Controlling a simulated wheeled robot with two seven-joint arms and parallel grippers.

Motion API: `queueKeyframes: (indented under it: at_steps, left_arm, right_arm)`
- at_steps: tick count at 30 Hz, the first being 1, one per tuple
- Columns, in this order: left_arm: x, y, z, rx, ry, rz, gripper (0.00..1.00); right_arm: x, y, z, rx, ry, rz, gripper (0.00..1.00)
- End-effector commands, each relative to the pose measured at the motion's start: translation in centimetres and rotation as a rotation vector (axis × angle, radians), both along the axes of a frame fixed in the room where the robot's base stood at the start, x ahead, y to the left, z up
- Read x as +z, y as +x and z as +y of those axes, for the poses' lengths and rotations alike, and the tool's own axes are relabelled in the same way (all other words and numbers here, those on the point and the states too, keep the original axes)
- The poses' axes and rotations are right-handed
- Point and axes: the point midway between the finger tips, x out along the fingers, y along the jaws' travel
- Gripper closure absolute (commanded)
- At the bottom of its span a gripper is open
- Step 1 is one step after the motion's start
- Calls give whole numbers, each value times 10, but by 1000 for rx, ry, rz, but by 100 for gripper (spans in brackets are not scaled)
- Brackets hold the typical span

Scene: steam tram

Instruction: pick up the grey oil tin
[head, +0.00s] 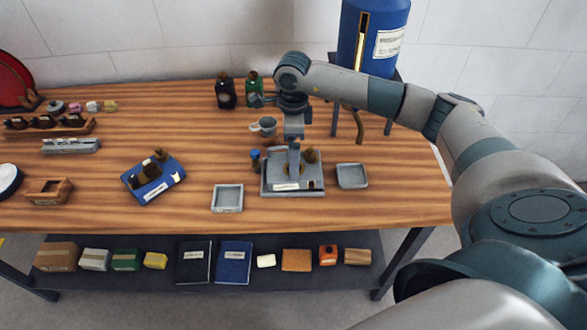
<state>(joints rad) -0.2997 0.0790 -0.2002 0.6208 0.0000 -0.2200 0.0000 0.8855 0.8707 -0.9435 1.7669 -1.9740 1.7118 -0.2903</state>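I cannot make out for sure which thing is the grey oil tin. A small grey vessel with a handle at its left (265,126) stands near the middle of the table, left of my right wrist. My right gripper (294,170) points down over a grey tray (309,187) holding small brown pieces. The fingers are seen edge-on and overlap, so their opening and anything between them are hidden. My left gripper is not in view.
A blue tank (373,38) stands on legs behind my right arm. Dark bottle (226,94) and green bottle (254,86) stand at the back. Shallow grey trays (228,198) (352,176) flank the middle tray. A blue tray (154,183) lies left.

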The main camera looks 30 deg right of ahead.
Motion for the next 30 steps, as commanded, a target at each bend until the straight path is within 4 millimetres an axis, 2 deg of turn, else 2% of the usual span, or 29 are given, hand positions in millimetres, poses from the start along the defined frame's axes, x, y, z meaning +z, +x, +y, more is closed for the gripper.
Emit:
queueKeyframes:
  at_steps: [9,15,30]
  left_arm:
    - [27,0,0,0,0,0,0]
    - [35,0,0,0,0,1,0]
    - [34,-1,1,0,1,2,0]
  right_arm:
    - [-24,-5,1,-1,0,5,0]
    - [-46,-4,1,0,0,2,0]
    - [-49,-3,1,0,1,1,0]
